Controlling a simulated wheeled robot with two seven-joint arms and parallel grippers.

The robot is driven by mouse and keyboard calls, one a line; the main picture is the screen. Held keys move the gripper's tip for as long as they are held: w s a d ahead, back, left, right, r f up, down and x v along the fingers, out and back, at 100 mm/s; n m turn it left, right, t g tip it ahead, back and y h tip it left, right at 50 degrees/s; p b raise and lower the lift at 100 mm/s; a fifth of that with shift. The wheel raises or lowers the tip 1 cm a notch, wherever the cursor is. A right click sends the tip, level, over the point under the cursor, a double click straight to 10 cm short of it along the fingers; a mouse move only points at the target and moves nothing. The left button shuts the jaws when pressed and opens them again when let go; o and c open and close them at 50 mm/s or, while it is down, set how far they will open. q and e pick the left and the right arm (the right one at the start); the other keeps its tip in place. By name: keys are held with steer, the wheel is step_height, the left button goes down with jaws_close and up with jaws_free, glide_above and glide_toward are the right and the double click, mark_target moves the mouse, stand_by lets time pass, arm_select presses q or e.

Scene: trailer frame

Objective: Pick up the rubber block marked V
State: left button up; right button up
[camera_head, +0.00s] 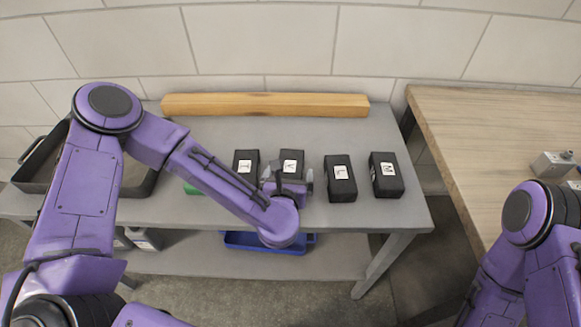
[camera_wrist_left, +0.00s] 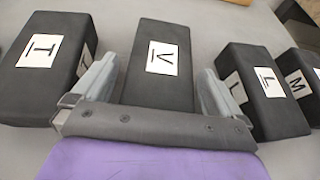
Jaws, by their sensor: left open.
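The black rubber block marked V (camera_head: 291,160) lies on the grey table between the blocks marked T and L. It also shows in the left wrist view (camera_wrist_left: 157,66), its white V label facing up. My left gripper (camera_head: 289,175) is open, with one finger on each side of the near end of the V block. In the left wrist view the left gripper's fingers (camera_wrist_left: 158,86) stand apart, and the palm hides the block's nearest edge. I cannot tell whether the fingers touch the block. My right gripper is not in view; only part of my right arm shows at the right.
The T block (camera_head: 246,158) is close on the left; the L block (camera_head: 340,179) and M block (camera_head: 387,175) are on the right. A wooden beam (camera_head: 265,104) lies along the table's back. A dark tray (camera_head: 40,170) is at left, a wooden bench (camera_head: 500,140) at right.

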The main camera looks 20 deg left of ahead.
arm_select(q)
steer(key=shift+x, duration=0.75)
steer(key=shift+s+r, duration=0.15)
steer(key=c, duration=1.4)
steer(key=shift+r, duration=0.1)
